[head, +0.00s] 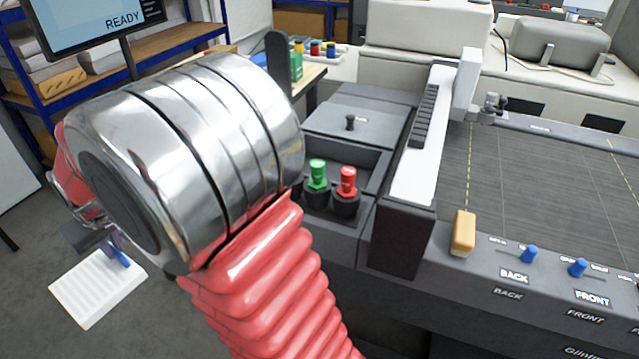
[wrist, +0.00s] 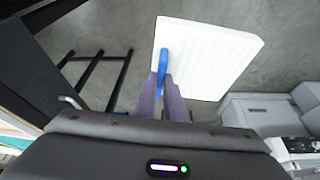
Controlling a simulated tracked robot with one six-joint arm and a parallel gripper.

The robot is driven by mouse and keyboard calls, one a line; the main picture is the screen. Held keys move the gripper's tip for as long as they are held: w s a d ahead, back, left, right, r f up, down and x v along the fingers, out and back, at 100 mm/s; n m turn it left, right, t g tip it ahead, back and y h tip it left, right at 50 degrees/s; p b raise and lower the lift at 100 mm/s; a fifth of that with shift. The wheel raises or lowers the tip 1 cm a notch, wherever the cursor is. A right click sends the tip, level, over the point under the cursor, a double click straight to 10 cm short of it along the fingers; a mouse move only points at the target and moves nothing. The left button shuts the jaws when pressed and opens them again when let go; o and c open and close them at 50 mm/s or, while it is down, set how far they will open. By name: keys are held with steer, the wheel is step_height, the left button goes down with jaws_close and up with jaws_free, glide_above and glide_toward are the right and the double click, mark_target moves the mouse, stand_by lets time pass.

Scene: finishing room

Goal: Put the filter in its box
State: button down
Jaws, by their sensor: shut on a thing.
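The filter is a flat white pleated panel (head: 92,290) with a blue tab (head: 122,259) on one edge. It hangs over the grey floor at the lower left of the head view, partly behind my arm. My gripper (head: 115,246) is shut on the blue tab. In the wrist view my gripper (wrist: 168,88) pinches the blue tab (wrist: 163,60), and the white filter (wrist: 207,58) extends beyond the fingertips, tilted. I cannot pick out its box for certain in either view.
A grey machine (head: 405,225) with green (head: 317,174) and red (head: 347,181) buttons and a flat bed (head: 560,180) fills the right. A blue-framed shelf (head: 165,50) and a screen (head: 90,22) stand behind. Grey units (wrist: 255,108) show at the wrist view's right.

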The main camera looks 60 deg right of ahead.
steer(key=d+r+m, duration=0.1)
steer(key=d+r, duration=0.6)
steer(key=d, duration=0.4)
steer(key=d+r, duration=0.7)
steer(key=d, duration=0.4)
steer(key=s+d+r+m+h, duration=0.1)
steer(key=s+d+m, duration=0.25)
steer(key=d, duration=0.35)
steer(key=s+d+r+m+g+h, duration=0.1)
steer(key=s+d+r+m, duration=0.1)
steer(key=s+d, duration=0.35)
steer(key=s+d+r+m+h, duration=0.1)
steer(key=s+d+m, duration=0.1)
steer(key=d, duration=0.7)
steer(key=s+d+f+m+g, duration=0.1)
steer(key=s+d+f+m, duration=0.3)
steer(key=s+d+f, duration=0.2)
steer(key=s+d+f+m+g+h, duration=0.1)
steer(key=s+d+f+m, duration=0.2)
steer(key=s+d+f, duration=0.3)
steer(key=s+d, duration=0.2)
steer(key=s, duration=0.3)
steer(key=shift+s+d+m+g+h, duration=0.2)
steer(key=shift+s+m+g+h, duration=0.1)
steer(key=shift+m, duration=0.05)
steer(key=shift+f, duration=0.2)
steer(key=shift+f, duration=2.4)
steer(key=shift+f, duration=2.5)
